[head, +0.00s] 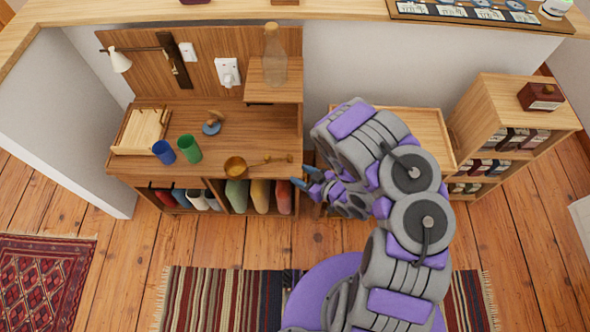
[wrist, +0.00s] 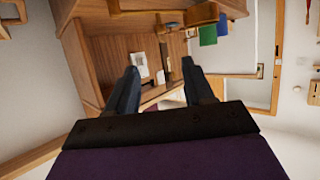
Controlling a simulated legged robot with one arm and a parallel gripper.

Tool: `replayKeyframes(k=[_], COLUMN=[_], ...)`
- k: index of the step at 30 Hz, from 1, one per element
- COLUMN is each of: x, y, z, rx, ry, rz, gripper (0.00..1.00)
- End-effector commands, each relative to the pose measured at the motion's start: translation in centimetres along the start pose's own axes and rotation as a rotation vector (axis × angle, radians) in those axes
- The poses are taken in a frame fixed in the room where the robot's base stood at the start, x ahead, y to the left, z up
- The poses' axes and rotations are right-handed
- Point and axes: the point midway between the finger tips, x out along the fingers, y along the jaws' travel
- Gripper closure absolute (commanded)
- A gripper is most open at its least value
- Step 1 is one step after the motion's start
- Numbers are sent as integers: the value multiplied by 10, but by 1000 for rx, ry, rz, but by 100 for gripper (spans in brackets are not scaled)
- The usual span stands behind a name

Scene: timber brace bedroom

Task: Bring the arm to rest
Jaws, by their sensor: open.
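My arm rises from the purple base and folds over in the head view, with my gripper (head: 303,178) near the front right edge of the wooden desk (head: 235,125). The two dark fingers also show in the wrist view (wrist: 160,90), spread apart with nothing between them. The fingers point left in the head view, towards a small wooden item (head: 279,159) on the desk. I cannot tell whether they touch the desk edge. My forearm hides part of the wooden surface to the right.
A glass bottle (head: 274,55) stands on a raised shelf. Striped rug (head: 215,300) lies on open floor.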

Motion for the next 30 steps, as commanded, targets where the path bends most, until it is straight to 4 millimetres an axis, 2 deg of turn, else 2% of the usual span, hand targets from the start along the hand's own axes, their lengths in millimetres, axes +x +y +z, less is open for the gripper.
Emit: replayKeyframes(k=[20,23,25,30], x=[-3,-5,-9,-31], y=[2,14,33,96], z=[0,-2,-3,-16], rx=[-3,-24,-51,-120], ry=[-4,-36,-86,-255], rz=[3,28,67,218], gripper=[48,48,48,48])
